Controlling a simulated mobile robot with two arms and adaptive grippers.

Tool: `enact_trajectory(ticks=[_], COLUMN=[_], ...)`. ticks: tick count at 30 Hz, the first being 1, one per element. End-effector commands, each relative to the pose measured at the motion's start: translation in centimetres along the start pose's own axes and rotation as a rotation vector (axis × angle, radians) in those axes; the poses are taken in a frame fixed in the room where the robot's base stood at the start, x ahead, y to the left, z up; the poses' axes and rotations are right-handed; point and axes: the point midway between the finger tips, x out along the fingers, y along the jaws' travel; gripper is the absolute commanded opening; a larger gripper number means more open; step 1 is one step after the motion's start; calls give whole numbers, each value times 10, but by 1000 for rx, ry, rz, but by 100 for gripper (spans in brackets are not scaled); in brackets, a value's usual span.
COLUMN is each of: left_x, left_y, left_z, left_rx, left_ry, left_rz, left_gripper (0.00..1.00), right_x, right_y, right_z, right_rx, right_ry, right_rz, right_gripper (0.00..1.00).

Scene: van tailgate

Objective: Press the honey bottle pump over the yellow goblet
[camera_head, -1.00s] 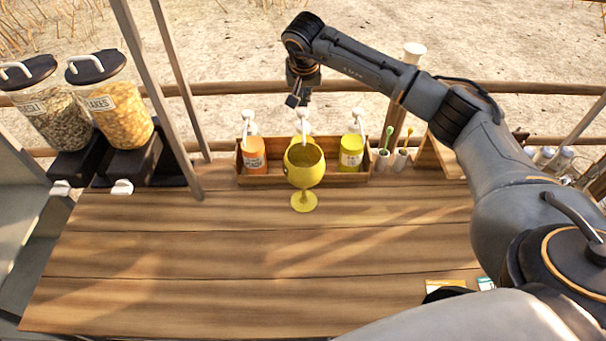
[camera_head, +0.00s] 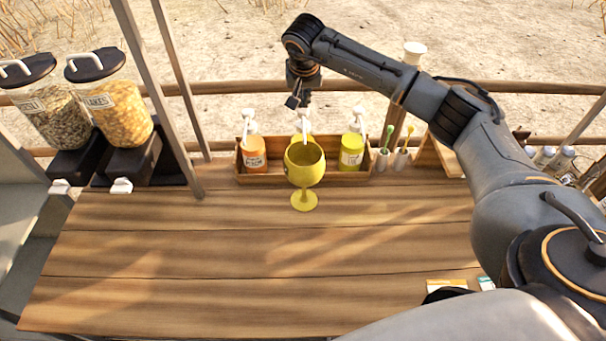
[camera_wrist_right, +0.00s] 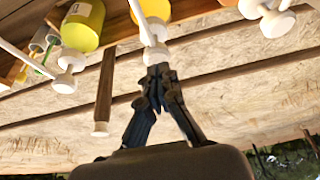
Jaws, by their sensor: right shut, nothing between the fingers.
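The yellow goblet (camera_head: 304,165) stands upright on the table, in front of the middle pump bottle and hiding most of it. That bottle's white pump (camera_head: 303,116) shows above the goblet's rim. In the right wrist view its body is amber-yellow (camera_wrist_right: 151,9), with the white pump head (camera_wrist_right: 155,50) at my fingertips. No label there is readable. My right gripper (camera_head: 297,102) points down over this pump, shut and empty; its fingertips (camera_wrist_right: 160,72) meet at or very near the pump head, and contact is unclear. My left gripper is not in view.
An orange pump bottle (camera_head: 254,153) and a yellow one (camera_head: 351,151) flank the middle bottle in a wooden box (camera_head: 285,181). Small cups with spoons (camera_head: 402,158) stand at its right. Cereal dispensers (camera_head: 117,110) and a post are at the left.

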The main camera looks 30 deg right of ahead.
Motion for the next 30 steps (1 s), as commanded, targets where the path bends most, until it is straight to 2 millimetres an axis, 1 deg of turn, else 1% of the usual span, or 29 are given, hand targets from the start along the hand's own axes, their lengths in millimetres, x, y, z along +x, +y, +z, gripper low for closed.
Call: enact_trajectory(ticks=[19, 30], left_x=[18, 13], left_y=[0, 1], left_z=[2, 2], left_rx=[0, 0], left_ry=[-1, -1], left_rz=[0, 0], left_gripper=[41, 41], right_x=[24, 19], right_y=[0, 0], right_z=[11, 10], right_rx=[-1, -2], right_ry=[-3, -6], right_rz=[1, 3], right_gripper=[0, 0])
